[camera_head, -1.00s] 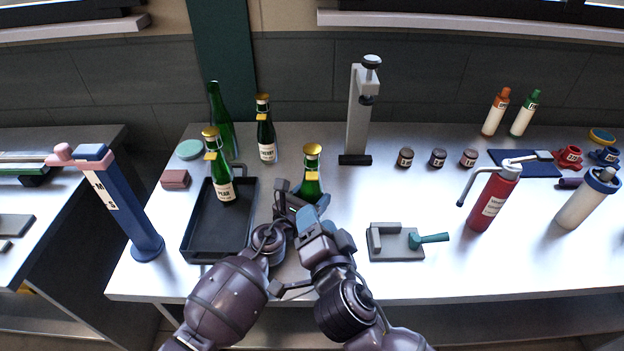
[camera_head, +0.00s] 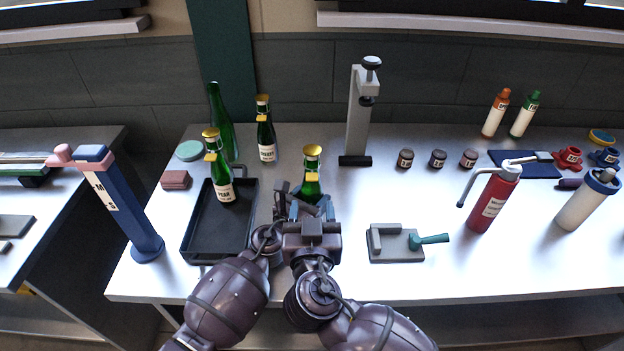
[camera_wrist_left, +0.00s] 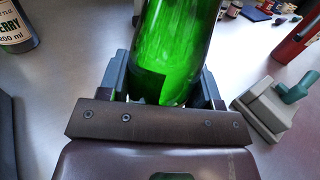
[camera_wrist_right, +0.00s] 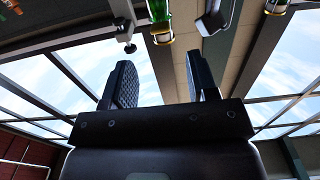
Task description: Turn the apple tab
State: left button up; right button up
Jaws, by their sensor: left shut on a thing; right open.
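A green bottle (camera_head: 312,186) with a gold foil cap (camera_head: 312,151) stands upright near the table's middle; a small gold tab (camera_head: 311,171) shows on its neck. Its label is hidden, so I cannot read apple on it. My left gripper (camera_head: 289,197) is shut around the bottle's body, which fills the gap between the fingers in the left wrist view (camera_wrist_left: 172,50). My right gripper (camera_head: 313,207) is open and empty, just in front of the bottle, below the cap. In the right wrist view the gold cap (camera_wrist_right: 161,38) hangs upside down beyond the open fingers (camera_wrist_right: 160,85).
Pear (camera_head: 224,190) and cherry (camera_head: 266,140) bottles stand to the left, pear at the black tray (camera_head: 192,246). A grey press stand (camera_head: 357,125) rises behind. A grey block with a teal handle (camera_head: 397,246) and a red canister (camera_head: 491,203) are to the right.

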aim_at(312, 181)
jog(key=w, duration=0.8)
jog(key=shift+w, duration=0.2)
jog(key=c, duration=0.9)
